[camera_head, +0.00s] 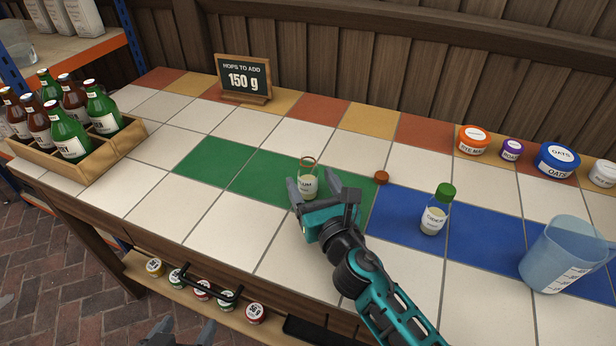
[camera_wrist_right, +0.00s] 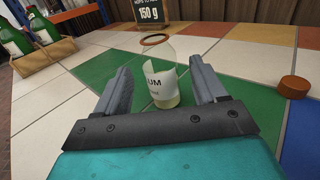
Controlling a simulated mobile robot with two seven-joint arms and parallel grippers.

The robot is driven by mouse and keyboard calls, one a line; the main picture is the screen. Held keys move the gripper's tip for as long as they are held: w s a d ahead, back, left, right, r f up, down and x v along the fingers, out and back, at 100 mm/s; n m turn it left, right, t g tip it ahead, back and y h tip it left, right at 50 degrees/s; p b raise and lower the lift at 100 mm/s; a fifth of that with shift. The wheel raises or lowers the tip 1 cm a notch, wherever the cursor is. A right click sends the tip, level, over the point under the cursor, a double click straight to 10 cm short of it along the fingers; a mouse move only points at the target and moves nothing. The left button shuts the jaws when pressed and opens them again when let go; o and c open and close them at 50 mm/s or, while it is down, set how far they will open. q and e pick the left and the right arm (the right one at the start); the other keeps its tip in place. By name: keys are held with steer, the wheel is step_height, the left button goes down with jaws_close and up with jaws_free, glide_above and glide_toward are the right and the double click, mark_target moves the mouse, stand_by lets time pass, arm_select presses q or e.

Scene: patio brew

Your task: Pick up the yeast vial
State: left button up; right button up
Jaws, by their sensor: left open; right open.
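A small clear vial (camera_head: 308,183) with pale contents and a white label ending in "UM" stands upright, uncapped, on the green tiles. My right gripper (camera_head: 313,190) is open at this vial, with a finger on either side. The right wrist view shows the vial (camera_wrist_right: 162,84) between the open fingers (camera_wrist_right: 160,72), with no clear contact. A second vial (camera_head: 434,212) with a green cap stands on the blue tiles; its label is too small to read. My left gripper (camera_head: 182,334) is open and empty at the bottom edge, low in front of the bench.
A brown cap (camera_head: 381,177) lies right of the uncapped vial. A blue jug (camera_head: 562,256) stands at right, several lidded tubs (camera_head: 557,160) behind. A bottle crate (camera_head: 98,150) is at left, and a "150 g" sign (camera_head: 245,80) at the back. Tiles left of the vial are clear.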

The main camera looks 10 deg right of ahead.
mark_target(311, 182)
steer(key=shift+w+a, duration=0.15)
steer(key=shift+w, duration=1.4)
steer(key=c, duration=1.1)
